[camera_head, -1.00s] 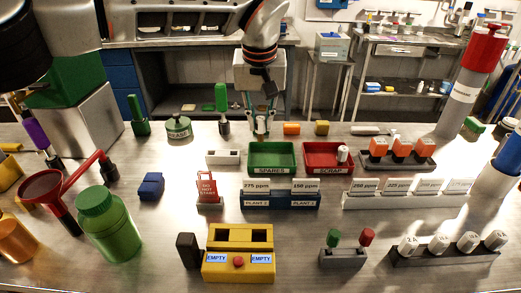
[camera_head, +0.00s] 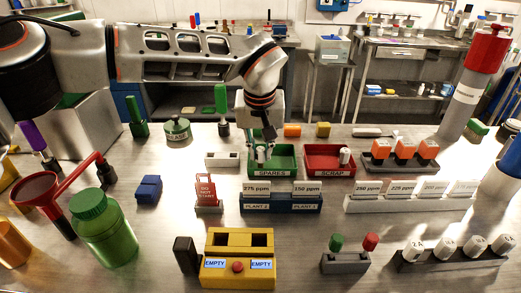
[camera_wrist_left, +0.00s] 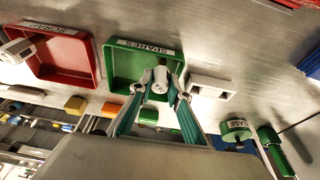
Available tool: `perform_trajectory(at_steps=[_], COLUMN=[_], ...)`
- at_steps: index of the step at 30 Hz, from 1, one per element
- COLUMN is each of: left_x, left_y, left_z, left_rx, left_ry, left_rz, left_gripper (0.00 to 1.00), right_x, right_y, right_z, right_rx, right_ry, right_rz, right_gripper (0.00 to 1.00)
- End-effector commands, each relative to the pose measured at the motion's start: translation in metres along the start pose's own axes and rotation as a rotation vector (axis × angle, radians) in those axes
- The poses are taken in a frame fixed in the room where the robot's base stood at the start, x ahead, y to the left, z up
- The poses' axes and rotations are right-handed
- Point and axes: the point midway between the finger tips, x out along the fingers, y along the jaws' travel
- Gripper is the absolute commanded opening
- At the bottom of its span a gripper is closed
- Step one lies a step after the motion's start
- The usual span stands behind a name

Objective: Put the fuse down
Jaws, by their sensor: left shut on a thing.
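My left gripper (camera_head: 261,154) is shut on a white fuse (camera_wrist_left: 160,79), over the green SPARES tray (camera_head: 287,172). In the left wrist view, the teal-padded fingers (camera_wrist_left: 157,98) close on the fuse, inside the outline of the tray (camera_wrist_left: 118,60). I cannot tell whether the fuse touches the tray floor. The red SCRAP tray (camera_head: 318,163) next to it holds another white fuse (camera_head: 345,155). My right gripper is not in view.
A small white socket block (camera_head: 222,159) stands left of the green tray. The blue PLANT block (camera_head: 281,201) with ppm cards is in front. A yellow box (camera_head: 238,273) with EMPTY labels is nearer. A dark rack (camera_head: 450,258) at right holds several white fuses.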

Motion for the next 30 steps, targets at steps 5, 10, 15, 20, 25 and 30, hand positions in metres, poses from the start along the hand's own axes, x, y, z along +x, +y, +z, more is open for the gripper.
perform_trajectory(at_steps=[5,10,15,20,25,30], left_x=[0.002,0.002,0.002,-0.014,-0.049,-0.084], left_y=[0.0,0.0,0.0,0.0,0.0,0.0], left_z=[0.001,0.001,0.0,-0.001,-0.002,-0.001], left_rx=[0.0,0.0,0.0,0.0,0.0,0.0], left_ry=[0.0,-0.001,0.0,0.004,0.007,0.006], left_rz=[-0.001,0.0,0.0,0.0,0.0,0.0], left_gripper=[0.34,0.34,0.34,0.34,0.34,0.34], right_x=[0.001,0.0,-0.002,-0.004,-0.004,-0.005], right_y=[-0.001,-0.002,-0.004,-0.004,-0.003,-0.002], right_z=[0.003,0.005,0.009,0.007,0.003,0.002], right_rx=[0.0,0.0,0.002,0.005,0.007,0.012], right_ry=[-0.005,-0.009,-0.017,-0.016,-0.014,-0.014], right_rz=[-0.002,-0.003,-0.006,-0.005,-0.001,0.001], right_gripper=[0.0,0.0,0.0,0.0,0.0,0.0])
